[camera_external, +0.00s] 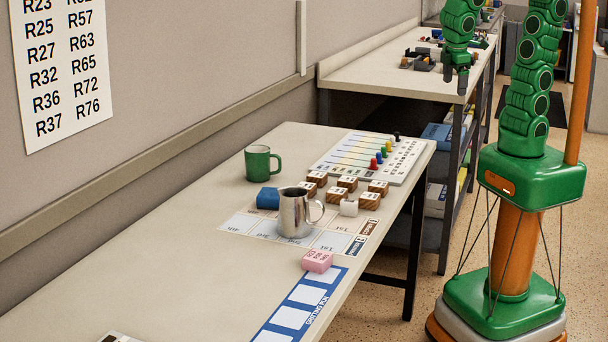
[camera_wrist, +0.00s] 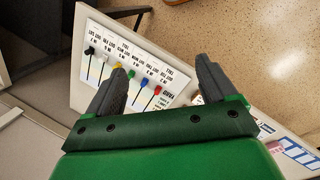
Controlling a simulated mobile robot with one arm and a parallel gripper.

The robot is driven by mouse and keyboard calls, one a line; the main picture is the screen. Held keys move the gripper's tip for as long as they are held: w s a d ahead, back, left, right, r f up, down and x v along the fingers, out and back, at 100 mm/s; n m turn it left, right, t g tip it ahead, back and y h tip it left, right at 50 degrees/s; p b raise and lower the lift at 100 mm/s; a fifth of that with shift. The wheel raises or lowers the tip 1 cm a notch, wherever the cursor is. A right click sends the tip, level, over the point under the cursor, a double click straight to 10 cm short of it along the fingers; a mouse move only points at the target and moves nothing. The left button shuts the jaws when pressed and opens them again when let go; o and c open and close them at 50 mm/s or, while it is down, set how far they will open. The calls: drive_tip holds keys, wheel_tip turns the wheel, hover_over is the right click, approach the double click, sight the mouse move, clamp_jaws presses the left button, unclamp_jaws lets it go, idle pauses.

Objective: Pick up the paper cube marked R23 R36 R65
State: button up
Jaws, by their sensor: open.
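My gripper (camera_external: 456,84) hangs by the far table, well away from the cubes. In the wrist view my gripper (camera_wrist: 162,68) is open and empty, with the peg board behind it.
A white board with coloured pegs (camera_external: 372,158) lies at the far end. The table's near left part (camera_external: 200,270) is mostly clear.

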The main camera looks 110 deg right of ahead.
drive_tip(key=w+a+f+m+t+h, duration=0.1)
drive_tip(key=w+a+m+h, duration=0.15)
drive_tip(key=w, duration=1.35)
drive_tip(key=w+a+f+m+t+h, duration=0.1)
drive_tip(key=w+a+h, duration=0.15)
drive_tip(key=w, duration=1.35)
drive_tip(key=m+t+h, duration=0.3)
drive_tip(key=m+t, duration=0.1)
drive_tip(key=t, duration=0.3)
hover_over(324, 257)
drive_tip(key=s+d, duration=0.2)
drive_tip(key=s, duration=0.2)
wheel_tip(324, 257, down, 18)
drive_tip(key=shift+m+t, duration=0.5)
drive_tip(key=shift+m, duration=0.25)
drive_tip(key=a+f, duration=0.6)
drive_tip(key=shift+a, duration=0.35)
drive_tip(key=shift+h, duration=0.3)
drive_tip(key=shift+a+x, duration=0.2)
drive_tip(key=shift+x, duration=3.65)
drive_tip(key=shift+w+f, duration=0.15)
drive_tip(key=shift+f, duration=0.05)
